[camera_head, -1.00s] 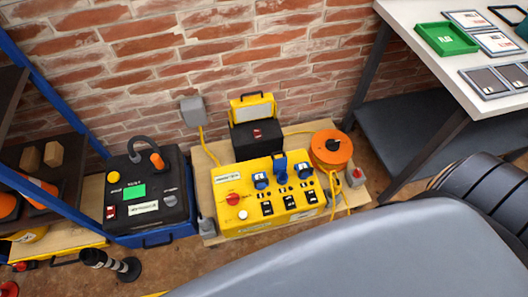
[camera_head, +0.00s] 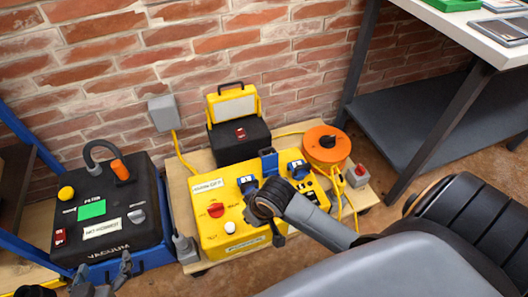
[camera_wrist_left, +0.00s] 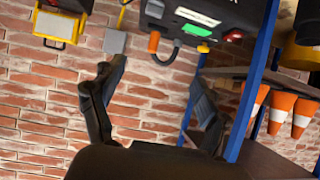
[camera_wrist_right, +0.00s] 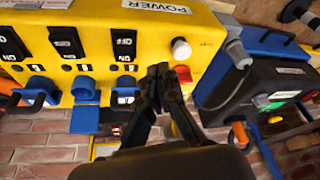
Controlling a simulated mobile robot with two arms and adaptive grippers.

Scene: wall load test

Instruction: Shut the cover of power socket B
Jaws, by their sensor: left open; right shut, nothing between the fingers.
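The yellow power box (camera_head: 225,235) has a row of blue sockets along its back. The middle socket's blue cover (camera_head: 268,158) stands up, open; it also shows in the right wrist view (camera_wrist_right: 85,119). The outer sockets (camera_head: 247,183) and (camera_head: 298,168) have their covers down. I cannot read which is B. My right gripper (camera_wrist_right: 162,72) is shut and empty, close to the box face by the red knob (camera_wrist_right: 183,74); in the head view my wrist hides its fingertips. My left gripper (camera_wrist_left: 155,88) is open and empty, beside the vacuum unit (camera_head: 130,215).
A black case with a yellow lamp (camera_head: 235,105) stands behind the box. An orange cable reel (camera_head: 326,145) and yellow cable lie on its right. A blue-framed shelf (camera_head: 30,125) is at left, a white-topped table (camera_head: 470,40) at right. A brick wall stands behind.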

